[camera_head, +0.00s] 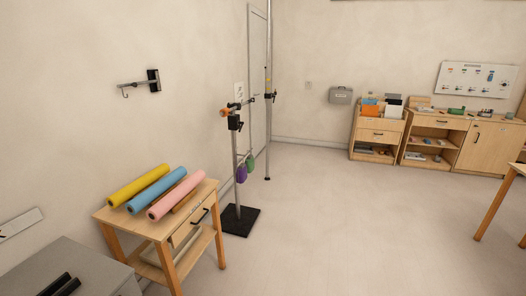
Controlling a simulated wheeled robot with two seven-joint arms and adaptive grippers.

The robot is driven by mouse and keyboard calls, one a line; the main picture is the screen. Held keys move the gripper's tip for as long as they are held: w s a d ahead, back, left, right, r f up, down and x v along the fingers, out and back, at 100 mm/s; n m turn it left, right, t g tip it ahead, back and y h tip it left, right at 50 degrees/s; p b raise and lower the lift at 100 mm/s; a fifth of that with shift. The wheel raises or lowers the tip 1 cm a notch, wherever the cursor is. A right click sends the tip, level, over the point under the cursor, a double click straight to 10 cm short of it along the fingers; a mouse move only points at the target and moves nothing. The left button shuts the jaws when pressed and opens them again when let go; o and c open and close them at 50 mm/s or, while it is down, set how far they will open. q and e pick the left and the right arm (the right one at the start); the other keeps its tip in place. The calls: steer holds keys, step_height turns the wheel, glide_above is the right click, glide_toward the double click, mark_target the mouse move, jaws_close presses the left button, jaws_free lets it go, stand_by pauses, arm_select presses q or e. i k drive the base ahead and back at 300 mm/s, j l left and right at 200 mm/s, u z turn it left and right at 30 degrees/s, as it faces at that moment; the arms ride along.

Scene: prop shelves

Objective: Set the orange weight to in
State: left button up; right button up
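A stand (237,170) with a black square base (240,220) rises from the floor by the left wall. A small orange piece (225,112) sits at the left end of a crossbar near its top; I cannot tell whether it is a weight or a clamp knob. No piece in view is clearly the orange weight. Neither of my grippers can be made out.
A wooden table (202,190) with yellow, blue and pink rolls stands left of the stand. A grey cabinet top (85,270) with two dark cylinders fills the lower left. Wooden shelves (433,123) line the back right. The middle floor is clear.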

mark_target(227, 111)
steer(key=i, duration=0.85)
steer(key=i+u, duration=0.2)
steer(key=i, duration=0.2)
steer(key=i+l+u, duration=0.15)
steer(key=i, duration=0.25)
steer(key=i+l+u, duration=0.25)
steer(key=i+u, duration=0.2)
steer(key=i+l+u, duration=0.4)
steer(key=i, duration=0.1)
